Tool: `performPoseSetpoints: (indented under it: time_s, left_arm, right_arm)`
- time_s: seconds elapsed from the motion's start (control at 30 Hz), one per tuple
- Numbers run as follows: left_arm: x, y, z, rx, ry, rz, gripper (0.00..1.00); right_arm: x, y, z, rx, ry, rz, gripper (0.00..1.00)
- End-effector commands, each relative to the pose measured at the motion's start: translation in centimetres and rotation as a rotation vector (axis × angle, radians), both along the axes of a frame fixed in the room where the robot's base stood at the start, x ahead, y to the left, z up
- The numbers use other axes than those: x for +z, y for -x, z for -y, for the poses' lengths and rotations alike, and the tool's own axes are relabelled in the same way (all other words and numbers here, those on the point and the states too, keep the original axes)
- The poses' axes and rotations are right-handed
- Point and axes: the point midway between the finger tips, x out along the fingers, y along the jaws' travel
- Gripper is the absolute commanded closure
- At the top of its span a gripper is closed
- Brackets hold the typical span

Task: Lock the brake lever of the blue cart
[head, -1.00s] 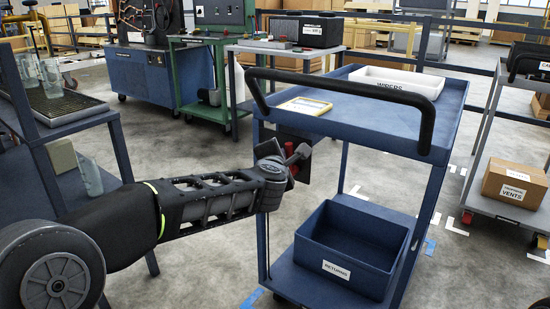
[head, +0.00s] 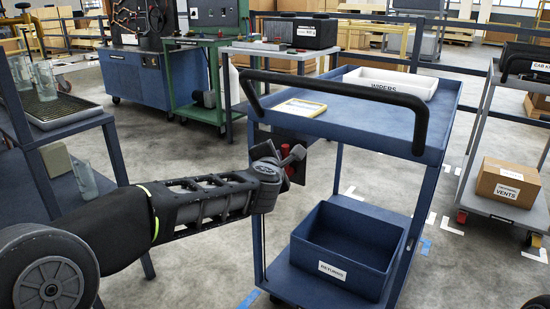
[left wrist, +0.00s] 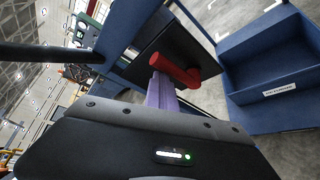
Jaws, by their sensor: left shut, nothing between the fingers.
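The blue cart (head: 395,120) stands in front of me with a black push handle. On its near left side is a dark plate (left wrist: 165,50) with a red brake lever (left wrist: 175,67); a little red also shows behind my gripper in the head view (head: 286,153). My left gripper (head: 294,156) is at this plate. In the left wrist view its purple fingers (left wrist: 162,92) are together and empty, with the tips right at the lever's near end. They look to be touching it, but I cannot be sure. My right gripper is not in view.
A blue returns bin (head: 345,250) sits on the cart's lower shelf. A white wipers tray (head: 390,82) and a yellow-edged card (head: 302,107) lie on top. A blue rack (head: 110,150) stands left; a grey trolley with a vents box (head: 508,183) stands right.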

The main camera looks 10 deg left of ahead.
Motion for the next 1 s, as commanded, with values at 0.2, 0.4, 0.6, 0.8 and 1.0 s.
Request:
performPoseSetpoints:
  time_s: [0.2,0.4,0.6,0.8,1.0]
  left_arm:
    - [-0.1,-1.0,-3.0,0.010,-0.001,0.001,1.00]
    - [0.2,3.7,-2.0,0.008,-0.001,0.002,1.00]
    - [0.2,7.3,-1.3,0.010,-0.002,0.003,1.00]
    - [0.1,8.8,-1.1,0.011,-0.001,0.002,1.00]
    - [0.0,8.9,-1.0,0.012,-0.001,0.002,1.00]
  right_arm:
    - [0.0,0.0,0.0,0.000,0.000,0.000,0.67]
    - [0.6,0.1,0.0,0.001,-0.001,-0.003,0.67]
    - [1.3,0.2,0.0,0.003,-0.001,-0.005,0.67]
    - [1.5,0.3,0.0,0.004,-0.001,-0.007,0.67]
    - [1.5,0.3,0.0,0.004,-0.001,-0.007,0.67]
